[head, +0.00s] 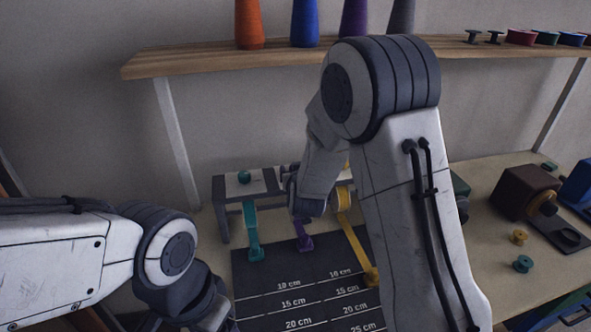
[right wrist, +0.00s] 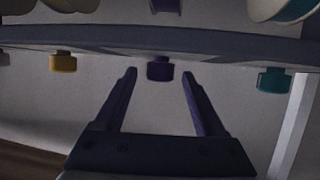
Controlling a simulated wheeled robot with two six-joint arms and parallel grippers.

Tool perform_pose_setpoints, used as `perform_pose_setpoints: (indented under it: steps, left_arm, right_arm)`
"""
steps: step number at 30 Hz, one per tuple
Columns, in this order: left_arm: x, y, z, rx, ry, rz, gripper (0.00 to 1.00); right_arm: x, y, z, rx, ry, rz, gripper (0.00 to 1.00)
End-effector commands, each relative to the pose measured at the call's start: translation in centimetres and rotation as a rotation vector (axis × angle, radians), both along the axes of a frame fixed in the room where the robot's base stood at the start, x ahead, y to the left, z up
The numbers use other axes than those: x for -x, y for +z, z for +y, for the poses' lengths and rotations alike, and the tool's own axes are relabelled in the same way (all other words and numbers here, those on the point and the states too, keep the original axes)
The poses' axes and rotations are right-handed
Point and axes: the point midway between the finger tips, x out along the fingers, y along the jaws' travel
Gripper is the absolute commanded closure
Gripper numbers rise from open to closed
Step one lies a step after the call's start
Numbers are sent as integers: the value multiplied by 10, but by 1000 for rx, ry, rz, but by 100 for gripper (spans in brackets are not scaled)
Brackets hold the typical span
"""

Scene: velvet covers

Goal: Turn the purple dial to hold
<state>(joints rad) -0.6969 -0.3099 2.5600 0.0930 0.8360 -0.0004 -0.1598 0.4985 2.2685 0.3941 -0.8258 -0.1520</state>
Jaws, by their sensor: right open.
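The purple dial (right wrist: 160,69) shows in the right wrist view on the edge of a dark bar, between a yellow dial (right wrist: 63,62) on the left and a teal dial (right wrist: 273,80) on the right. My right gripper (right wrist: 159,74) is open, its fingertips on either side of the purple dial with gaps to both. In the head view my right arm hides the purple dial; the teal dial (head: 244,177) sits on top of the stand at left. Any setting marks on the dial cannot be read. My left arm is at lower left; its fingers are out of view.
A purple ribbon (head: 302,236), a teal ribbon (head: 252,230) and a yellow ribbon (head: 355,245) run down from the stand (head: 222,190) onto a dark measuring mat (head: 265,275). A wooden shelf (head: 190,62) with spools spans behind. A brown device (head: 522,190) stands at right.

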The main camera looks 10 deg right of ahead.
Motion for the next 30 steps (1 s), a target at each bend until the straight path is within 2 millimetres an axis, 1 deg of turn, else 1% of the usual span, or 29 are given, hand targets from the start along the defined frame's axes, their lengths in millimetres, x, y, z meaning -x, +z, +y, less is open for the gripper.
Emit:
perform_pose_setpoints:
  steps: [1, 6, 9, 12, 16, 26, 29, 30]
  left_arm:
    - [0, -4, 0, 0, 0, 0, 28]
    - [0, -8, 0, 0, 0, 0, 28]
    - [0, -9, 0, 0, 0, 0, 28]
    - [0, -9, 0, 0, 0, 0, 28]
    - [0, -9, 0, 0, 0, 0, 28]
    - [0, -9, 0, 0, 0, 0, 28]
    - [0, -9, 0, 0, 0, 0, 28]
    - [0, -9, 0, 0, 0, 0, 28]
  right_arm:
    - [10, 4, 3, 0, 3, -2, 28]
    - [42, 17, 8, 1, 4, -2, 28]
    - [57, 24, 10, 0, 4, -2, 28]
    - [67, 28, 11, 0, 3, -1, 28]
    - [74, 30, 12, 1, 3, 1, 28]
    - [75, 31, 13, -2, 5, 4, 28]
    - [80, 29, 27, -19, 45, 38, 28]
    - [85, 26, 38, -33, 77, 69, 28]
